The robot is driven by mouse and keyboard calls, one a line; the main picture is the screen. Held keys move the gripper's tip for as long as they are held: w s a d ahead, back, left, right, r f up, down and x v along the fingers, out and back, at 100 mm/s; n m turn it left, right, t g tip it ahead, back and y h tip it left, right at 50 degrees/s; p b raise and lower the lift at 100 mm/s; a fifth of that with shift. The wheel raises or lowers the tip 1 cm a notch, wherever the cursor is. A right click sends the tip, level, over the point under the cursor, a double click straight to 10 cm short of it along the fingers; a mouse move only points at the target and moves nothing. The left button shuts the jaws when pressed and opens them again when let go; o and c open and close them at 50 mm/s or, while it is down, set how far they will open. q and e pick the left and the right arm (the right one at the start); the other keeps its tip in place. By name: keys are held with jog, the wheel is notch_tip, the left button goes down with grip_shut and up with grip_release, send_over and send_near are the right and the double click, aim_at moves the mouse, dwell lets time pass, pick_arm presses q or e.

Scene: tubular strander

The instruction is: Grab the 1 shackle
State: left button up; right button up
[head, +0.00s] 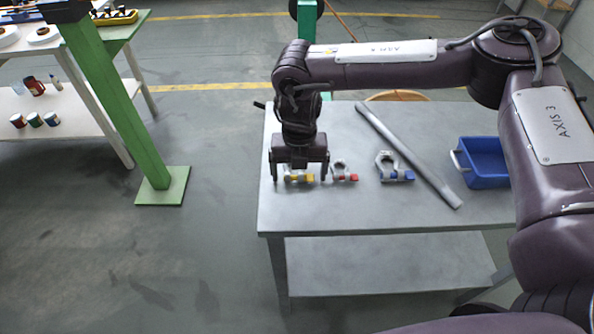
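Three metal shackles stand in a row on the grey table (300,218). The left one has a yellow pin end (302,178), the middle shackle (344,172) has red parts, and the larger right shackle (390,168) has blue parts. My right gripper (299,179) points down over the yellow shackle. Its two fingers are spread wide, one on each side of that shackle, with gaps showing. The gripper body hides the upper part of the yellow shackle. My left gripper is not in view.
A long grey bar (408,155) lies diagonally behind and right of the shackles. A blue bin (485,162) sits at the table's right. A green post (115,95) and a white workbench (75,118) with cans stand at left. The table's front left is clear.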

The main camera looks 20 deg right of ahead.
jog(key=c, duration=1.2)
jog(key=shift+c, duration=0.4)
jog(key=shift+r, duration=0.2)
